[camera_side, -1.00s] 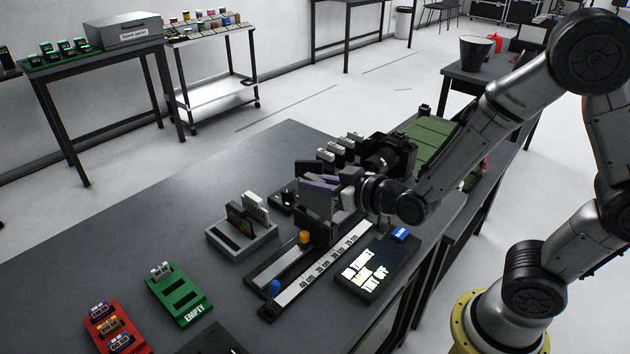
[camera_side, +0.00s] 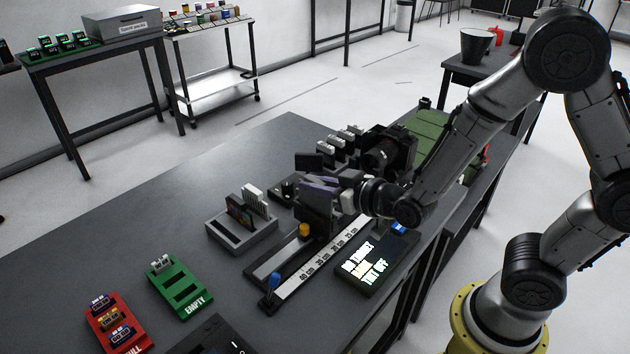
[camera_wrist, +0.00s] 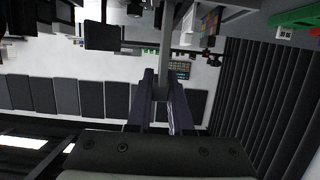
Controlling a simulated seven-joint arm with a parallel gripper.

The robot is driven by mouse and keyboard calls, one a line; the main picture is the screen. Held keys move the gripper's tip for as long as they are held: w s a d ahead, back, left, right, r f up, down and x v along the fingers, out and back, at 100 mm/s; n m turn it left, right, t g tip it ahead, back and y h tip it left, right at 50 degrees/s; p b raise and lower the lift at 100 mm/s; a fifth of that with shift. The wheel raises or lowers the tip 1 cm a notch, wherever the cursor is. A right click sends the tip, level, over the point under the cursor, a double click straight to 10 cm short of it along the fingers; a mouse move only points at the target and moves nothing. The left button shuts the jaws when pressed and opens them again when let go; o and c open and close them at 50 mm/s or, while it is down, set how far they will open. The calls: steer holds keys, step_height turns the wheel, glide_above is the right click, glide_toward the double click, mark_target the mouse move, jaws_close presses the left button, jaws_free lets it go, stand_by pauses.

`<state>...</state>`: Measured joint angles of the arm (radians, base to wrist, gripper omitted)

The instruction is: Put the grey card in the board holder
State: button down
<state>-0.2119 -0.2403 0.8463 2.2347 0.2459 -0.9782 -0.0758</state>
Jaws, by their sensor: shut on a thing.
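The board holder (camera_side: 226,236) is a grey slotted tray on the table in the side view. A dark card with coloured parts and a white finned card stand upright in it, and an open slot shows at its front left. My gripper (camera_side: 322,184) is to the right of the holder and apart from it. Its purple-grey fingers are shut on the grey card (camera_side: 314,213), which hangs below them. In the wrist view my gripper (camera_wrist: 162,95) shows the grey card (camera_wrist: 167,50) nearly edge-on between the fingers. The card's lower edge is hard to make out in the side view.
A ruler rail (camera_side: 305,263) with an orange knob (camera_side: 305,229) and a blue knob (camera_side: 273,281) lies near the card. Green (camera_side: 181,287) and red (camera_side: 112,325) trays stand front left. The table behind the holder is clear.

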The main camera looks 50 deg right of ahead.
steer(key=shift+f, duration=0.8)
steer(key=c, duration=0.7)
jaws_free()
steer(key=shift+c, duration=0.2)
steer(key=v, duration=1.3)
steer(key=shift+s, duration=0.35)
steer(key=shift+r, duration=0.1)
